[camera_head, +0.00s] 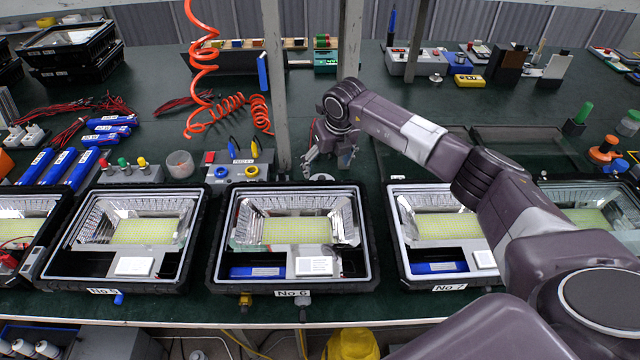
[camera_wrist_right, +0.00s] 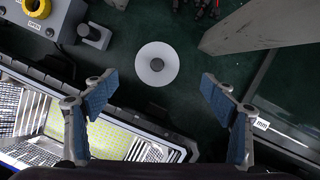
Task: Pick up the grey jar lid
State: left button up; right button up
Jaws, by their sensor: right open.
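The grey jar lid (camera_wrist_right: 143,70) is a flat pale disc with a dark round centre. It lies on the dark green bench top, between and ahead of my fingertips in the right wrist view. In the head view only a bit of the lid (camera_head: 322,177) shows below my right gripper (camera_head: 328,163), just behind the No 6 housing. My right gripper (camera_wrist_right: 158,88) is open and empty, its fingers apart on either side of the lid's line. I cannot tell its exact height above the lid. My left gripper is in neither view.
The No 6 floodlight housing (camera_head: 216,262) stands close in front, with No 5 and No 7 beside it. A grey post (camera_head: 275,90) rises behind left, another (camera_head: 350,45) behind the gripper. A control box (camera_head: 232,172) stands left of the lid.

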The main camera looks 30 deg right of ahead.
aim_at(323, 179)
jog(key=shift+f, duration=0.7)
jog(key=shift+a+p+x, duration=0.1)
jog(key=shift+p+x, duration=0.25)
jog(key=shift+x, duration=1)
jog(key=shift+a+p+x, duration=0.15)
jog(key=shift+p+x, duration=0.2)
jog(key=shift+x, duration=1)
jog(key=shift+w+r, duration=0.1)
jog(key=c, duration=1.4)
grip_shut()
